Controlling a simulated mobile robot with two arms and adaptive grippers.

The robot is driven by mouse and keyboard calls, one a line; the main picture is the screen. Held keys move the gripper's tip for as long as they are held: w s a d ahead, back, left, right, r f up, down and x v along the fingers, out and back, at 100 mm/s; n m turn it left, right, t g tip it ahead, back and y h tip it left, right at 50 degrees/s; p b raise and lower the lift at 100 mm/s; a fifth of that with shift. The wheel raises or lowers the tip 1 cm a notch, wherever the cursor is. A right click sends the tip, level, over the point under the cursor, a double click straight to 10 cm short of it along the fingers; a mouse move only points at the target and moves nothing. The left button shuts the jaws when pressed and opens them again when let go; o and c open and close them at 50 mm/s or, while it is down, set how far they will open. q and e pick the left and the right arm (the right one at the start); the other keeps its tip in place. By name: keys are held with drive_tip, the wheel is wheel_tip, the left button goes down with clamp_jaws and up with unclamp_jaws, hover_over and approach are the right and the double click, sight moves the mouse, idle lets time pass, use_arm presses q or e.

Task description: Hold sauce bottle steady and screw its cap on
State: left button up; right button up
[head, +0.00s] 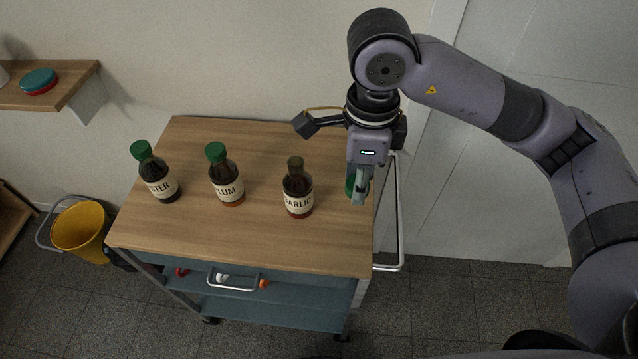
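The garlic sauce bottle (298,192) stands upright on the wooden top of the cart. It is dark with a cream label, and its brown neck is bare at the top. My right gripper (359,190) points down over the right edge of the cart top, to the right of the garlic bottle and apart from it. My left gripper is not in view.
The plum bottle (225,180) and another green-capped bottle (158,179) stand to the left on the cart top (240,248). The front of the top is clear. A metal handle (399,220) runs along the right side. A yellow bucket (80,232) stands at left.

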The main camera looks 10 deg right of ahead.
drive_tip(key=s+d+f+n, duration=0.1)
drive_tip(key=d+f+n, duration=0.2)
drive_tip(key=n, duration=0.7)
drive_tip(key=s+d+f+n, duration=0.1)
drive_tip(key=d+f+n, duration=0.2)
drive_tip(key=n, duration=0.8)
drive_tip(key=shift+s+d, duration=0.15)
drive_tip(key=shift+d, duration=0.15)
